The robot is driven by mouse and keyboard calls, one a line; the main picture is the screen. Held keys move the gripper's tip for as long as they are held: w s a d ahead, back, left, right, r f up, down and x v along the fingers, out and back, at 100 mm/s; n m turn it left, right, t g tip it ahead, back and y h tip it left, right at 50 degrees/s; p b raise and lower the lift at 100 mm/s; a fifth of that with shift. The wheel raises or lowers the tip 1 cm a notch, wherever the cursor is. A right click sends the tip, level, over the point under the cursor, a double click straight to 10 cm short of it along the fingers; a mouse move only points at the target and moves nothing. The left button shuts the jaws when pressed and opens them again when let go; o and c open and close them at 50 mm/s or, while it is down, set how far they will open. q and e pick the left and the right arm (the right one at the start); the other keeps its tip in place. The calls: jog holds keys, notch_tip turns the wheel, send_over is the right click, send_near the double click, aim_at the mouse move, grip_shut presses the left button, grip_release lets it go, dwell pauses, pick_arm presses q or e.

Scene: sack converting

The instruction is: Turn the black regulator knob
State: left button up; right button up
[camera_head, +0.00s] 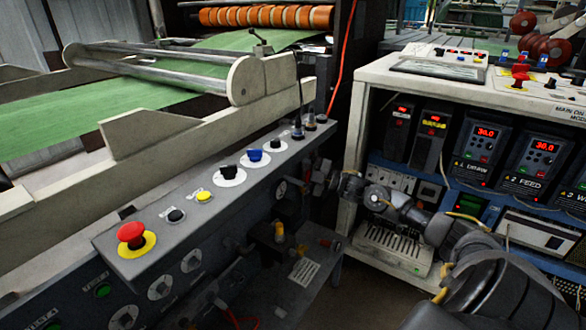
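Several black knobs are in view, and I cannot tell for sure which one is the regulator knob. One black knob (229,173) sits on a white dial disc on the sloping grey control panel (208,213). Another black knob (276,144) is further up the panel. A small round gauge (281,188) shows below the panel's far end, among dark fittings. My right arm comes in from the lower right, and its gripper (328,181) is close to these fittings, right of the gauge. Its fingers are dark and small, so their opening and any contact are unclear. My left gripper is out of view.
The panel also carries a red mushroom button (131,235), a yellow button (204,196) and a blue knob (254,155). A white cabinet (360,120) with drive units stands at the right. Yellow-capped fittings (279,231) stick up below the panel.

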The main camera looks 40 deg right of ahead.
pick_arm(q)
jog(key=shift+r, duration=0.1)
pick_arm(e)
jog(key=shift+o, duration=0.2)
jog(key=shift+d, duration=0.1)
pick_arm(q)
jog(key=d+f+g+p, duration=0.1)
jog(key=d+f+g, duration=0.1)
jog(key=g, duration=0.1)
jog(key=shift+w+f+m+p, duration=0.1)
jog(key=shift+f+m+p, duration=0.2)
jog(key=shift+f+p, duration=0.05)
pick_arm(e)
jog(key=v, duration=1)
jog(key=shift+s, duration=0.3)
jog(key=shift+d, duration=0.1)
